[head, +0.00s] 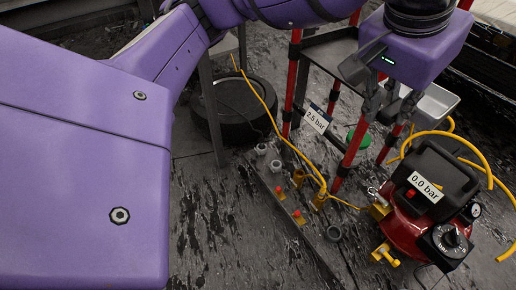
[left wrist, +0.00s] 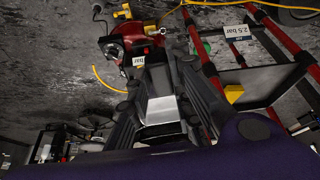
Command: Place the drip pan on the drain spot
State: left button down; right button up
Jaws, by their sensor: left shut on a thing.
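My left gripper (head: 389,108) points down at the upper right of the head view, between a red-legged stand and the compressor. It is shut on a silver pan (head: 437,103), which looks like the drip pan. The pan shows partly behind the fingers, held above the floor. In the left wrist view the pan (left wrist: 162,108) shows between the dark fingers (left wrist: 158,85). A green round patch (head: 358,138) lies low beside the stand leg and may be the drain spot; it also shows small in the left wrist view (left wrist: 207,47). My right gripper is not in view.
A red compressor (head: 405,228) with a "0.0 bar" label stands at lower right, with a yellow hose (head: 482,160) looping around it. A red-legged stand (head: 354,141) is close to the gripper. A valve rail (head: 300,215) and black tyre (head: 235,105) lie left.

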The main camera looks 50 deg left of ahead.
aim_at(355, 273)
jog(key=l, duration=1.85)
